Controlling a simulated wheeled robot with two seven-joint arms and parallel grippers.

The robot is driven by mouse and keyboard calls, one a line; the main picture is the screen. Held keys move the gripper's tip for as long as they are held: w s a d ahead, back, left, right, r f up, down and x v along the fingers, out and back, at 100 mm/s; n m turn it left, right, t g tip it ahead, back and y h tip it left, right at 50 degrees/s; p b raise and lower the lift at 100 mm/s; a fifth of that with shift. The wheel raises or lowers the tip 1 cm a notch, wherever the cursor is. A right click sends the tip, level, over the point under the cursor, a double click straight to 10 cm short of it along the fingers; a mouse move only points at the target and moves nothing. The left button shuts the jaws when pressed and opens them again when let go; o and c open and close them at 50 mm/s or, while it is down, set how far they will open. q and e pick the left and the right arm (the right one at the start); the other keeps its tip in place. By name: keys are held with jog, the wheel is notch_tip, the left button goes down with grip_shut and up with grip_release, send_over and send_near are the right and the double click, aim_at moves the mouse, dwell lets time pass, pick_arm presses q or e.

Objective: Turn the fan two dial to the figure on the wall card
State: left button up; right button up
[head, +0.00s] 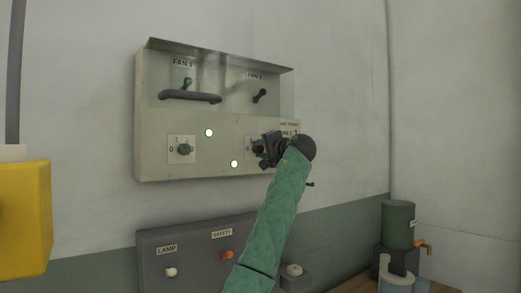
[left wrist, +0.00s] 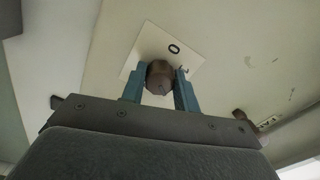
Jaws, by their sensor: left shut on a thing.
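The pale fan panel (head: 215,165) hangs on the wall, with FAN 1 and FAN 2 labels at its top. The fan two dial (head: 258,147) is the right dial, mostly hidden behind my left gripper (head: 262,149) in the head view. In the left wrist view the dark, round dial (left wrist: 160,75) sits on a pale plate marked 0. My left gripper (left wrist: 159,88) is shut on it, one blue finger on each side. My right gripper is not in view.
The fan one dial (head: 184,149) is on the left. A dark bar handle (head: 190,97) crosses the clear upper cover. Below is a grey panel (head: 190,250) labelled LAMP and SAFETY. A green canister (head: 397,224) stands lower right; a yellow object (head: 24,220) is far left.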

pick_arm(q)
jog(key=m, duration=0.3)
jog(key=shift+r+m, duration=0.15)
jog(key=shift+m, duration=0.15)
jog(key=m+p, duration=0.1)
jog(key=m, duration=0.3)
jog(key=shift+m+p, duration=0.4)
jog(key=shift+m, duration=1.1)
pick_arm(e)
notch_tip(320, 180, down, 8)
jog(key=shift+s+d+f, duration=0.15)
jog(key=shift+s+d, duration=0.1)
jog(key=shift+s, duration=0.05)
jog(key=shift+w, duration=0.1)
pick_arm(q)
jog(key=o, duration=1)
jog(key=shift+d, duration=0.1)
jog(key=shift+c, duration=0.2)
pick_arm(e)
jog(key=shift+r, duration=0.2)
